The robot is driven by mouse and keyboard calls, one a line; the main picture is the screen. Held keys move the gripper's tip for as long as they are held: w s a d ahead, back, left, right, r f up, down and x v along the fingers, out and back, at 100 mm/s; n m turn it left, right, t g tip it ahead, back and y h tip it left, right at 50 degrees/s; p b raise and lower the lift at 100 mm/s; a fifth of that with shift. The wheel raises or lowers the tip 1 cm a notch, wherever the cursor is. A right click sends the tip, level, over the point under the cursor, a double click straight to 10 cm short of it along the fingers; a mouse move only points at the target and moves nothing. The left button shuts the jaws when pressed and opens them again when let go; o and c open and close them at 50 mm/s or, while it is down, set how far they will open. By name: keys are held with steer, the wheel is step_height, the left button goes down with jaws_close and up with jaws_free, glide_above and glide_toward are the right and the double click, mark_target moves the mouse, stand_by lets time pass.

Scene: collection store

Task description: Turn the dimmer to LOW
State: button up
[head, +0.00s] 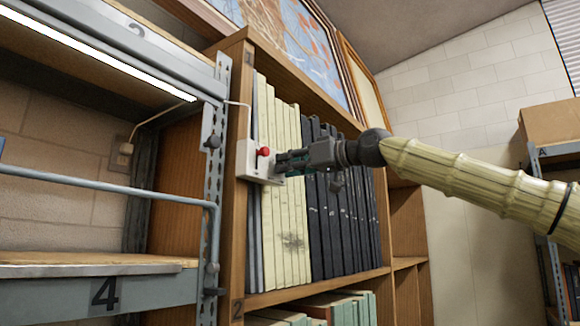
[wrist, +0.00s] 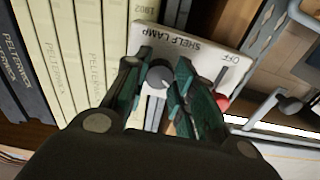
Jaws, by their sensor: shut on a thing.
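A white control plate (head: 246,158) is fixed to the wooden shelf upright. In the wrist view the plate (wrist: 190,48) reads "SHELF LAMP" and "OFF". The round grey dimmer knob (wrist: 159,75) carries a light mark. My gripper (head: 279,162) reaches the plate from the right in the head view. In the wrist view my gripper (wrist: 158,76) has its green-padded fingers on either side of the knob, shut on it. A red ball-ended switch (head: 263,152) sits on the same plate; it shows right of my fingers in the wrist view (wrist: 222,102). No LOW mark is readable.
Cream binders (head: 285,225) and dark binders (head: 340,225) stand close behind my gripper. A metal rack (head: 105,292) numbered 4 is at left, with a blue-grey rail (head: 110,183). A wall outlet (head: 122,153) has a cable. Framed pictures (head: 290,35) stand on top.

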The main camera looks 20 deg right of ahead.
steer(key=shift+m+b, duration=0.3)
steer(key=shift+m, duration=0.1)
steer(key=o, duration=1.1)
steer(key=shift+d, duration=0.1)
steer(key=shift+c, duration=0.2)
steer(key=v, duration=1.2)
steer(key=shift+w+d+f, duration=0.1)
